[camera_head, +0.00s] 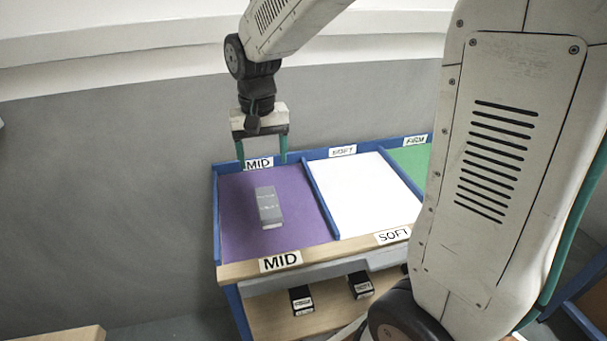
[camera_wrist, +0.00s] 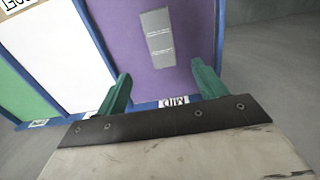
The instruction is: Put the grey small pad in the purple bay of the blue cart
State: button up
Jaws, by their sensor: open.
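The grey small pad (camera_head: 268,207) lies flat in the purple bay (camera_head: 238,235) of the blue cart (camera_head: 219,258), near the middle of the bay. My gripper (camera_head: 263,163) is open and empty above the back part of the purple bay, apart from the pad. In the wrist view the pad (camera_wrist: 158,38) lies on the purple surface (camera_wrist: 118,30) beyond the two green fingertips (camera_wrist: 162,82), with nothing between them. The purple bay carries MID labels (camera_head: 280,262) at its front and back.
A white bay (camera_head: 365,195) labelled SOFT and a green bay (camera_head: 412,160) lie to the right, split off by blue dividers. Black boxes (camera_head: 302,300) stand on the lower shelf. A grey wall (camera_head: 110,190) is behind the cart. My arm hides the cart's right side.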

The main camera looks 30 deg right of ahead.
jog(key=s+d+r+n, duration=0.1)
jog(key=s+r, duration=0.2)
jog(key=s, duration=0.9)
jog(key=s+d+r+n+t, duration=0.1)
jog(key=s+r+n, duration=0.1)
jog(key=s, duration=1)
jog(key=shift+d+r+n, duration=0.2)
jog(key=shift+r+n, duration=0.1)
jog(key=shift+r, duration=0.4)
jog(key=shift+s, duration=0.1)
